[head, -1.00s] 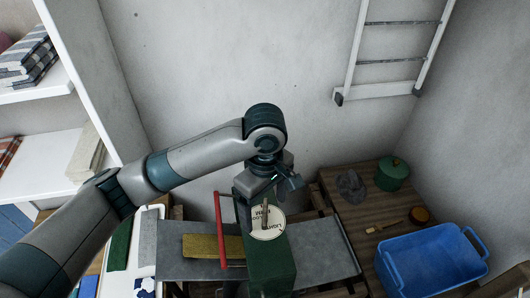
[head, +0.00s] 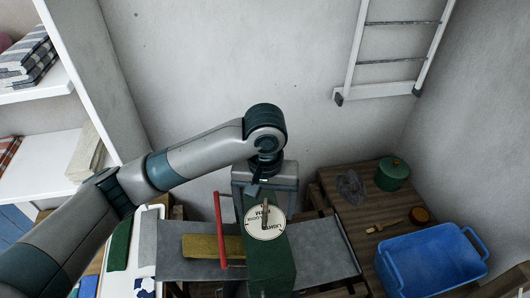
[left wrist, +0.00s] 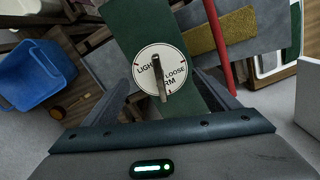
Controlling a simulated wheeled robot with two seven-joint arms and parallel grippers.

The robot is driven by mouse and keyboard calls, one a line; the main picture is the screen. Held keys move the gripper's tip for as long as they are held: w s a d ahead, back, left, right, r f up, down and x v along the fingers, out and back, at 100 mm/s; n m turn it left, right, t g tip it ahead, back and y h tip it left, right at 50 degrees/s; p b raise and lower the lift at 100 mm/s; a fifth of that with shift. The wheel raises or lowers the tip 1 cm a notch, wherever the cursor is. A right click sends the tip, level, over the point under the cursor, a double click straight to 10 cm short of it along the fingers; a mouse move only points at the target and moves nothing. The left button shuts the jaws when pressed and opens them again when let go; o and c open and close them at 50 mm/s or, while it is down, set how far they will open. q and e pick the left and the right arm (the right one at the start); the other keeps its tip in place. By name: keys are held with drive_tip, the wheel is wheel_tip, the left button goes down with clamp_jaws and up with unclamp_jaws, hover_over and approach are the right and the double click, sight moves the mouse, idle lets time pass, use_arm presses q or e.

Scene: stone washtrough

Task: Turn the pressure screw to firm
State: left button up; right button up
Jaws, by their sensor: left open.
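The pressure screw's bar handle (head: 265,213) stands on a round white dial (head: 277,229) on top of a green housing (head: 270,264). In the left wrist view the dial (left wrist: 141,82) reads LIGHT, LOOSE and a partly covered FIRM. The handle (left wrist: 158,75) runs across the dial towards the FIRM lettering; its exact setting is unclear. My left gripper (head: 262,190) is above the back of the housing, pointing down. In the wrist view its open fingers (left wrist: 160,88) lie on either side of the handle, apart from it. My right gripper is not in view.
A red lever (head: 220,228) rises left of the housing, beside a yellow-brown strip (head: 205,246) on the grey board (head: 326,252). A blue tub (head: 432,265), a green lidded pot (head: 391,174) and a brush (head: 386,226) are on the right. The wall stands close behind.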

sight(265, 211)
use_arm(q)
drive_tip(key=m, duration=0.3)
drive_tip(key=shift+m, duration=0.4)
drive_tip(key=m, duration=0.3)
drive_tip(key=shift+m, duration=0.3)
drive_tip(key=m, duration=0.3)
drive_tip(key=shift+m, duration=0.4)
drive_tip(key=m, duration=0.3)
drive_tip(key=shift+m, duration=0.3)
drive_tip(key=m, duration=0.3)
drive_tip(key=shift+m+b, duration=0.4)
drive_tip(key=m+b, duration=0.2)
drive_tip(key=shift+f+m, duration=0.25)
drive_tip(key=shift+m, duration=0.15)
drive_tip(key=m+b, duration=1)
drive_tip(key=m, duration=0.1)
wheel_tip(265, 211, up, 18)
drive_tip(key=b, duration=0.3)
